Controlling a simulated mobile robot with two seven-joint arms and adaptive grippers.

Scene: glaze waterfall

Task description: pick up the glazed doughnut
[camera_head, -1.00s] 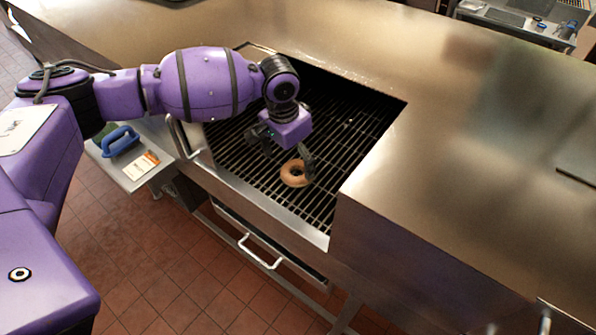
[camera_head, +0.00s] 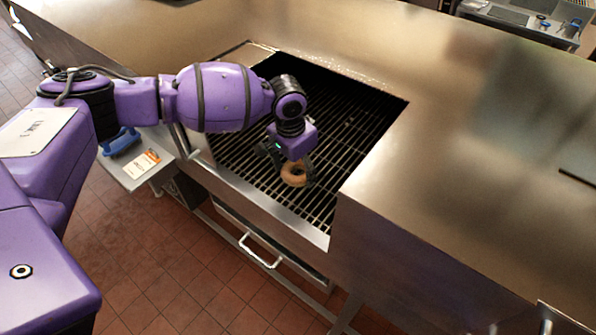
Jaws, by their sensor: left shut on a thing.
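The glazed doughnut (camera_head: 294,179) is a golden-brown ring on the dark slatted rack (camera_head: 262,184), near its front right part. My left gripper (camera_head: 293,170) comes down from above and is shut on the doughnut, with dark fingers at its sides. The gripper hides part of the doughnut's far side. I cannot tell whether the doughnut is touching the rack. My right gripper is not in view.
A steel counter (camera_head: 460,190) surrounds the recessed rack, with raised walls at its right. A small side shelf (camera_head: 160,178) at the left holds a blue-handled tool (camera_head: 120,143) and a card (camera_head: 142,164). A drawer handle (camera_head: 260,252) sticks out below.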

